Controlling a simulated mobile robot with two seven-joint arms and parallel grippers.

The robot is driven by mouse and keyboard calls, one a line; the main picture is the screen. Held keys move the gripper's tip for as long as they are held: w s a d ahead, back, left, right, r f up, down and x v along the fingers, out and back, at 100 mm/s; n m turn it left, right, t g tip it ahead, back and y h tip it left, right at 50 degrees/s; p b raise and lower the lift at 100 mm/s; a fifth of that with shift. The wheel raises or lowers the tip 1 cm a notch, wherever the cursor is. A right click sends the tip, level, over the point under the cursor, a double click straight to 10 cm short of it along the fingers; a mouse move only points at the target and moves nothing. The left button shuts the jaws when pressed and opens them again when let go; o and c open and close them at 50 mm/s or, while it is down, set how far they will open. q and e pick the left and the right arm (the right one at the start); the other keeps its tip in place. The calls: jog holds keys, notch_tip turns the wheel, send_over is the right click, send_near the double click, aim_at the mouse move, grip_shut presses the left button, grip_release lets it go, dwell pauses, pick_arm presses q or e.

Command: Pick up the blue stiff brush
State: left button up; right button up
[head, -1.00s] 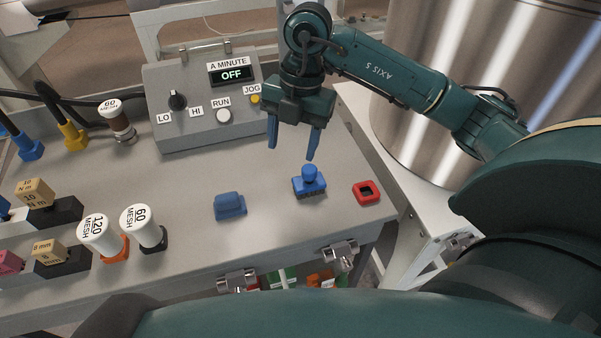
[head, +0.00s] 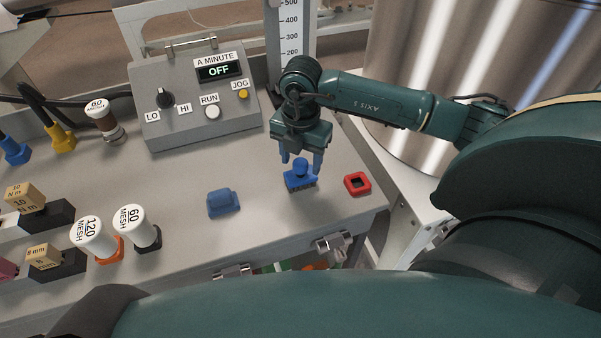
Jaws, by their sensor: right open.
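The blue stiff brush (head: 300,179) stands on the grey bench top, with a round knob on top and dark bristles below. My right gripper (head: 301,160) points down just above and behind it, with its two blue fingers apart. The knob appears between or just in front of the fingertips; I cannot tell whether they touch it. A second blue block (head: 223,202), without a knob, lies to the left of the brush. My left gripper is not in view.
A red square ring (head: 357,183) lies close to the brush's right, near the bench edge. A control box (head: 190,100) reading OFF stands behind. Mesh-labelled pieces (head: 132,222) stand at the left. A large metal tank (head: 430,60) rises at back right.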

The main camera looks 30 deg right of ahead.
jog(key=shift+f, duration=0.8)
jog(key=shift+c, duration=0.3)
jog(key=c, duration=1.1)
